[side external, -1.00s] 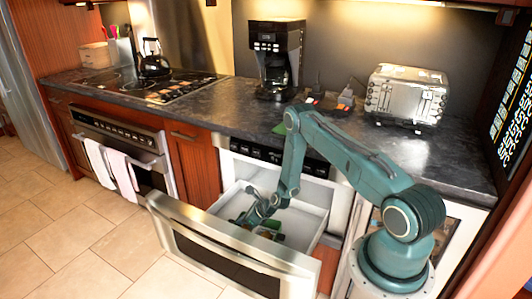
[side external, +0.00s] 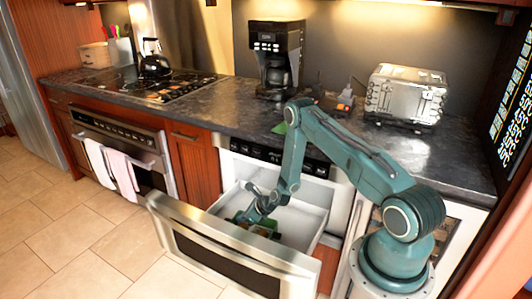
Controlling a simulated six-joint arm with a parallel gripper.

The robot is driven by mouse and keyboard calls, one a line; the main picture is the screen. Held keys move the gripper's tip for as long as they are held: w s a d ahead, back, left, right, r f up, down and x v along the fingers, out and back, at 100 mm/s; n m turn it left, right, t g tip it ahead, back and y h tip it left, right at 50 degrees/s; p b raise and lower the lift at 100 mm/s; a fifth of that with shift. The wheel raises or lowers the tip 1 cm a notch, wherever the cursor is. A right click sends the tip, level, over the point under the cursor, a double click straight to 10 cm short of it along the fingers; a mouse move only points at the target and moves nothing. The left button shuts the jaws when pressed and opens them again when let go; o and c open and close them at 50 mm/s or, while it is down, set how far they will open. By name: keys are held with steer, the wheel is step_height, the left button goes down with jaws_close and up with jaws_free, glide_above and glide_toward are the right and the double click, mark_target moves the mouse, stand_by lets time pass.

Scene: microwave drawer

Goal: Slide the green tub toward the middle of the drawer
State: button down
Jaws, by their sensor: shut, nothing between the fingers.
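The drawer (side external: 312,232) is pulled open below the counter, with white inner walls and a steel front. My gripper (side external: 245,219) is down inside it, toward the left end near the front panel, shut with nothing between its fingers. Small green and yellowish things lie low in the drawer around my gripper. One greenish thing, which looks like the green tub (side external: 262,231), shows just right of the fingers, close behind the drawer front. My wrist and the drawer front partly hide it. I cannot tell whether the fingers touch it.
The steel drawer front (side external: 230,255) rises as a wall on the near side. The right part of the drawer floor looks clear. On the counter above stand a coffee maker (side external: 277,60) and a toaster (side external: 405,95).

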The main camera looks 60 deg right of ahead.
steer(key=shift+a+v, duration=0.3)
steer(key=shift+v, duration=3.6)
steer(key=a+r+n+g, duration=0.1)
steer(key=a+r+n, duration=0.4)
steer(key=r, duration=0.4)
steer(key=a+r+n+g, duration=0.1)
steer(key=a+r+n, duration=0.1)
steer(key=r+n, duration=0.7)
steer(key=a+r+n, duration=0.4)
steer(key=r+n, duration=0.1)
steer(key=r, duration=0.5)
steer(key=s+a+r+n+g, duration=0.1)
steer(key=s+a+r+n, duration=0.4)
steer(key=s+r+n, duration=0.45)
steer(key=s+a+r+n, duration=0.1)
steer(key=s+r+n, duration=0.1)
steer(key=s, duration=0.6)
steer(key=s+a+r+n+h, duration=0.1)
steer(key=s+r+n, duration=0.2)
steer(key=s, duration=0.5)
steer(key=shift+s+n, duration=0.25)
steer(key=shift+n, duration=0.4)
steer(key=shift+a, duration=0.1)
